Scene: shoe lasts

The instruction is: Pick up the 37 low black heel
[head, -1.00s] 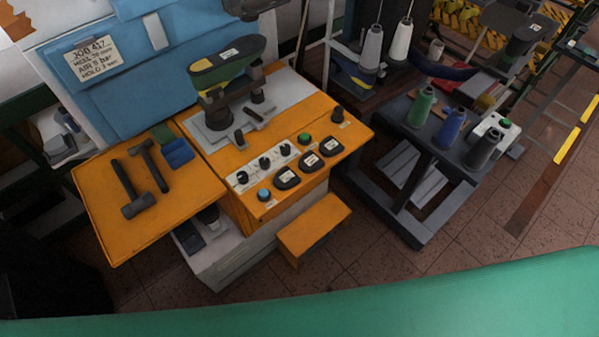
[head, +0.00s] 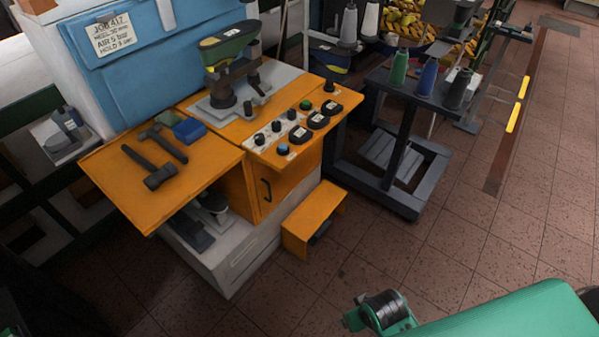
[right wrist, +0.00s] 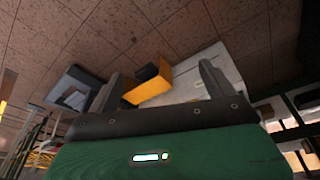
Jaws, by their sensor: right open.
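Three small dark pieces with white labels lie in a row on the front right of the orange bench top: the nearest piece (head: 298,136), the middle piece (head: 317,120) and the far piece (head: 334,107). They may be the black heels; the labels are too small to read, so I cannot tell which is 37 low. My right gripper (right wrist: 160,88) is open, its two dark fingers apart with nothing held between them. The orange step (right wrist: 150,85) shows beyond the fingers, over the tiled floor. My left gripper is not in view.
A green and yellow shoe last (head: 229,45) stands on the machine. Two hammers (head: 155,160) lie on the left orange shelf (head: 110,180). An orange step (head: 313,213) stands in front. A dark trolley (head: 420,165) with thread spools is right. Floor (head: 430,255) is clear.

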